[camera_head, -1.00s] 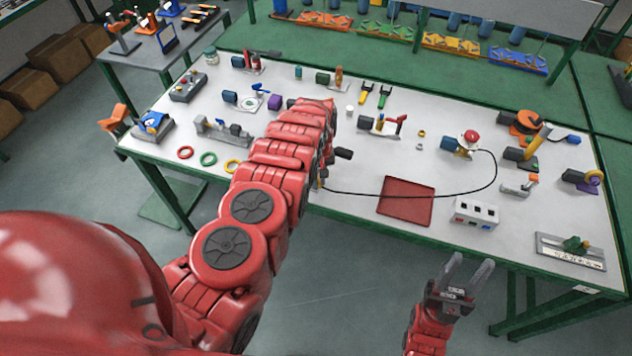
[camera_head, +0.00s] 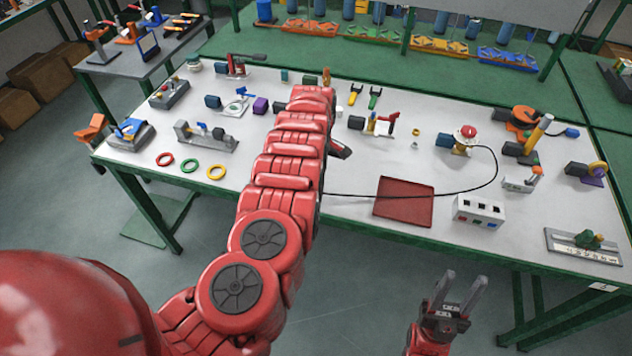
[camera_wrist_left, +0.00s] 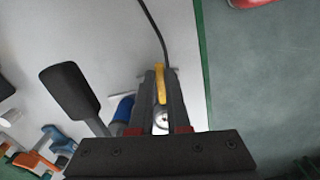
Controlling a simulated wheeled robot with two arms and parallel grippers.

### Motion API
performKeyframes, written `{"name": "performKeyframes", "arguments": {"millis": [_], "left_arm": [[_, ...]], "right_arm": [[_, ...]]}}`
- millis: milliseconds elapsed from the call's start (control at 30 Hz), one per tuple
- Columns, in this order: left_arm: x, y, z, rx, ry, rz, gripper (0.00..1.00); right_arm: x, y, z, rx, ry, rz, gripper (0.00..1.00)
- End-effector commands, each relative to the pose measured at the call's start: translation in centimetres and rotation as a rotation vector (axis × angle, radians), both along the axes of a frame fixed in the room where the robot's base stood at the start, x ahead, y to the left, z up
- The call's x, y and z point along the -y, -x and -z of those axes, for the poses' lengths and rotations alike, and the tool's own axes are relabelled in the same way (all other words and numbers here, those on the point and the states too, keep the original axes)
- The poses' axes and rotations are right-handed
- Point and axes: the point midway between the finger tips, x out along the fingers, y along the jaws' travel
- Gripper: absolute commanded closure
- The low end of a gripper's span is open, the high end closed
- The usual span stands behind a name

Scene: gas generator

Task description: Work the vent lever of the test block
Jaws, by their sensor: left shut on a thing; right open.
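A yellow lever (camera_wrist_left: 161,85) stands between the fingertips of my left gripper (camera_wrist_left: 160,76) in the left wrist view, and the fingers are shut on it. A round silver part (camera_wrist_left: 162,119) and a blue part (camera_wrist_left: 125,108) show below and beside the fingers. A black paddle-shaped handle (camera_wrist_left: 70,92) is left of the gripper. In the head view my red left arm covers the left gripper and most of the test block; a dark handle (camera_head: 340,149) sticks out right of the arm. My right gripper (camera_head: 462,284) is open and empty, in front of the table's near edge.
A black cable (camera_head: 430,196) runs from behind my left arm to the red-button device (camera_head: 465,134). A red tray (camera_head: 404,200) and a white socket box (camera_head: 479,211) lie right of the arm. Coloured rings (camera_head: 190,165) lie left of it.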

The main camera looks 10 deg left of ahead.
Motion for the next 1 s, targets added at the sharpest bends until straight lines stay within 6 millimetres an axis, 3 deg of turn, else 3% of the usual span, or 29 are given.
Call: {"name": "performKeyframes", "arguments": {"millis": [233, 733, 767, 900, 1000], "left_arm": [[0.01, -0.34, 0.08, 0.002, -0.001, -0.072, 1.00], [0.04, -0.34, -0.05, 0.000, -0.001, -0.091, 1.00], [0.04, -0.34, -0.05, 0.000, -0.001, -0.091, 0.84], [0.03, -0.33, -0.04, 0.000, -0.001, -0.090, 0.59], [0.03, -0.33, -0.04, 0.000, -0.001, -0.090, 0.55]], "right_arm": [[0.00, 0.00, 1.25, 0.000, 0.000, 0.000, 0.55], [-0.01, 0.00, 1.33, 0.000, 0.000, 0.000, 0.55], [0.00, 0.00, 1.34, 0.000, 0.000, 0.000, 0.55], [0.00, 0.00, 1.34, 0.000, 0.000, 0.000, 0.55], [0.00, 0.00, 1.34, 0.000, 0.000, 0.000, 0.55]]}}
